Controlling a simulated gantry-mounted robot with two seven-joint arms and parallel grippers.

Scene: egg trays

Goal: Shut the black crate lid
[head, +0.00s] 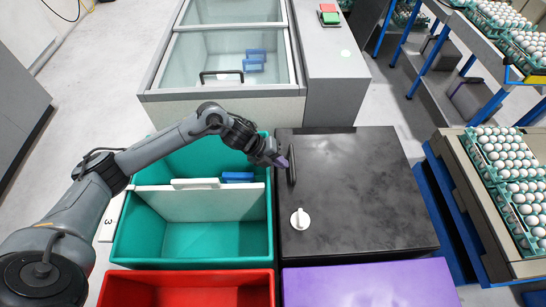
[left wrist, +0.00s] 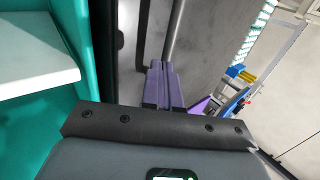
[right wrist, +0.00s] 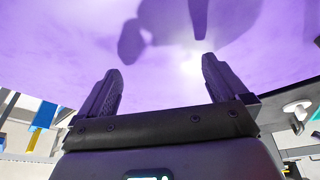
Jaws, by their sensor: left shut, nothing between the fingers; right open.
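The black crate lid (head: 365,190) lies flat, or nearly flat, over its crate right of the teal crate; I cannot tell whether it is fully seated. It has a bar handle (head: 292,165) near its left edge and a white knob (head: 300,219). My left gripper (head: 283,162) is shut and empty beside the handle at the lid's left edge. In the left wrist view its purple fingers (left wrist: 164,85) are together, in front of the dark lid (left wrist: 215,45). My right gripper (right wrist: 161,70) is open and empty, facing a purple surface (right wrist: 160,40); it is outside the head view.
The open teal crate (head: 190,250) has a white divider (head: 205,203) and a blue item. A red crate (head: 185,290) and a purple lid (head: 370,285) are in front. A glass-topped chest (head: 225,100) stands behind. Egg trays (head: 510,180) are at the right.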

